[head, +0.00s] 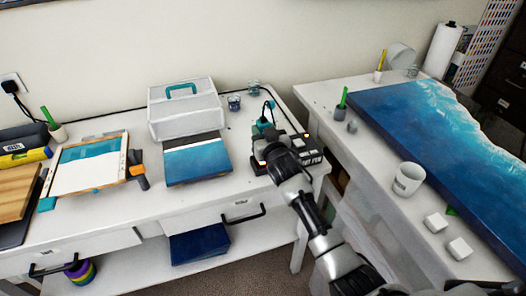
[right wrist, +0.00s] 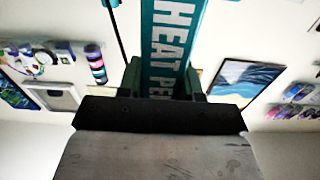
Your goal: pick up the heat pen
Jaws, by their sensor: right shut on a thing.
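The heat pen is teal with white "HEAT PEN" lettering and fills the top middle of the right wrist view (right wrist: 172,45). In the head view it is a small teal shape (head: 264,125) at the right end of the left table. My right gripper (head: 267,135) is shut on the pen, one dark finger on each side of it. A dark cord shows beside the pen. My wrist hides part of the pen and of the dark stand (head: 310,158) with white lettering and small orange lights. I cannot tell whether the pen is clear of the stand. My left gripper is not in view.
A white toolbox (head: 186,110) and a blue-and-white panel (head: 198,160) stand left of the gripper. Small glass jars (head: 234,103) stand behind. A large blue ocean panel (head: 440,140) and a white mug (head: 408,179) are on the right table. The left table's front is partly clear.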

